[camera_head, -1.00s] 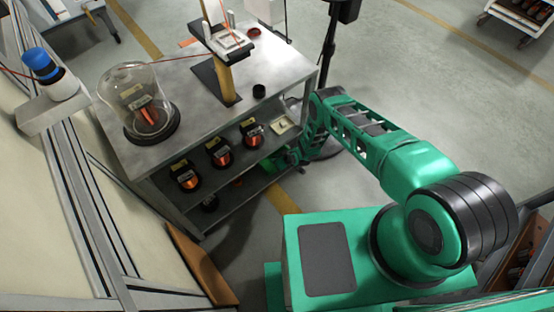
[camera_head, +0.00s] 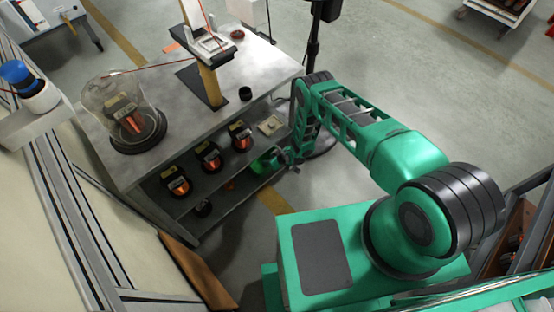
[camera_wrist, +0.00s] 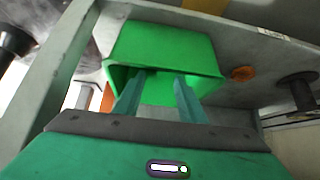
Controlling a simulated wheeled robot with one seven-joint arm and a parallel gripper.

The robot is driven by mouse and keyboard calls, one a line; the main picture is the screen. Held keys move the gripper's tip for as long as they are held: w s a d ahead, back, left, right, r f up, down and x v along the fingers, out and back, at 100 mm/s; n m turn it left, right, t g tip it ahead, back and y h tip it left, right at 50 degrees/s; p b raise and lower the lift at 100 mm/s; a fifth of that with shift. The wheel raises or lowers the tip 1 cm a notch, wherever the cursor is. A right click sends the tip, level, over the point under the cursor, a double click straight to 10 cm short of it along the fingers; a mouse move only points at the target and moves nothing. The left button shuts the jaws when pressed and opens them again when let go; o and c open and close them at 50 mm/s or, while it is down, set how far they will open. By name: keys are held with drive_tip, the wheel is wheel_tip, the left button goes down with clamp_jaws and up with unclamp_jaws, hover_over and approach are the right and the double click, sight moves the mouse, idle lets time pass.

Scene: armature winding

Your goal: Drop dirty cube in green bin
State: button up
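The green bin (camera_wrist: 165,52) fills the upper middle of the wrist view, its rim toward me. In the head view the green bin (camera_head: 264,163) shows small on the lower shelf at its right end. My gripper (camera_wrist: 160,76) has its two teal fingers apart at the bin's rim, with no cube seen between them; whether they touch the bin I cannot tell. In the head view my gripper (camera_head: 289,157) is small and partly hidden beside the shelf end. I can make out no dirty cube in either view.
The shelf unit's metal top (camera_head: 185,80) carries a glass dome (camera_head: 110,105) and a stand (camera_head: 210,84). Several wound armatures (camera_head: 209,156) line the shelf. An orange round piece (camera_wrist: 243,73) lies right of the bin, and a shelf post (camera_wrist: 58,65) rises at left.

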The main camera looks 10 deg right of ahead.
drive_tip(key=v, duration=0.9)
idle(0.3)
